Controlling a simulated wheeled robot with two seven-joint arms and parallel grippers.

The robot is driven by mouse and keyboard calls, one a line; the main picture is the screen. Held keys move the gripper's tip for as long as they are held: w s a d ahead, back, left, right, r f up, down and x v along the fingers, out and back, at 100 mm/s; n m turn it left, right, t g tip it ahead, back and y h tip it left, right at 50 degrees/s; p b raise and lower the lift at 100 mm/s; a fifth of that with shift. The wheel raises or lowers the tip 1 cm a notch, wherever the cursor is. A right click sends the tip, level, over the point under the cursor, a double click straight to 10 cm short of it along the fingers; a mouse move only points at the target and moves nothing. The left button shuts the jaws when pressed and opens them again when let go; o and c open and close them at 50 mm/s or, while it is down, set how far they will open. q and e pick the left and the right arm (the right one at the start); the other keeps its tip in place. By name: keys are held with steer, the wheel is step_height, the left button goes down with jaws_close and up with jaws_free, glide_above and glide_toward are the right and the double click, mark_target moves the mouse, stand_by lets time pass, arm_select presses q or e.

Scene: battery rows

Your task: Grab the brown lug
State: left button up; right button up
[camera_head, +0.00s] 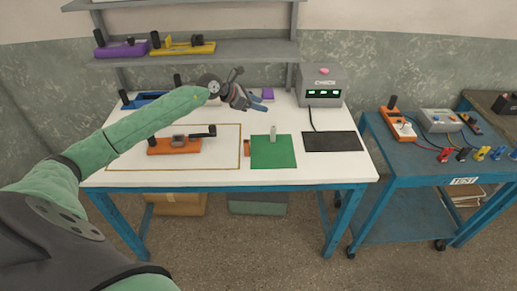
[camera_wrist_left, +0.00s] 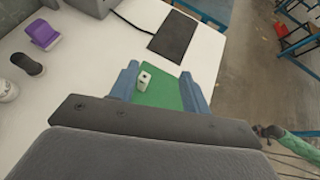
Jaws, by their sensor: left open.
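A small orange-brown piece (camera_head: 247,148) lies at the left edge of the green mat (camera_head: 270,158); it is too small to tell whether it is the brown lug. A pale upright block (camera_head: 273,134) stands on the mat's far part. It also shows in the wrist view (camera_wrist_left: 145,78) with a dark hole. My left gripper (camera_head: 262,101) is open and empty above the table, behind the mat. In the wrist view the pale block appears between its blue fingers (camera_wrist_left: 161,80). A green arm end with a dark tip (camera_wrist_left: 268,131) shows at the wrist view's right; its jaws are unclear.
An orange fixture (camera_head: 174,147) with black handles sits in the framed area at left. A grey box with green displays (camera_head: 320,88) and a black pad (camera_head: 332,142) are at right. A shelf (camera_head: 200,50) hangs behind. A blue cart (camera_head: 430,157) stands right.

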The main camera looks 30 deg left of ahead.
arm_select(q)
step_height(320, 180, down, 5)
steer(key=s+a+m+g+y, duration=0.2)
steer(key=g, duration=0.1)
steer(key=m+g+y, duration=0.2)
steer(key=g, duration=0.1)
glide_above(246, 141)
steer(key=s+a, duration=0.1)
steer(key=a, duration=0.2)
step_height(246, 141, down, 3)
steer(key=shift+d+p+x, duration=0.25)
steer(key=shift+p+x, duration=0.4)
steer(key=shift+x, duration=0.7)
steer(key=p+x, duration=0.2)
steer(key=x, duration=0.1)
steer(key=shift+s+d+f+p, duration=0.15)
steer(key=shift+d+p, duration=0.05)
steer(key=shift+p, duration=0.2)
steer(key=shift+x, duration=0.8)
arm_select(e)
steer(key=s+d+f+t, duration=0.1)
steer(key=d+f+t, duration=0.1)
steer(key=f, duration=0.8)
steer(key=shift+d+f, duration=0.35)
steer(key=shift+d, duration=0.25)
arm_select(q)
steer(key=shift+a, duration=0.1)
arm_select(e)
steer(key=shift+s, duration=0.1)
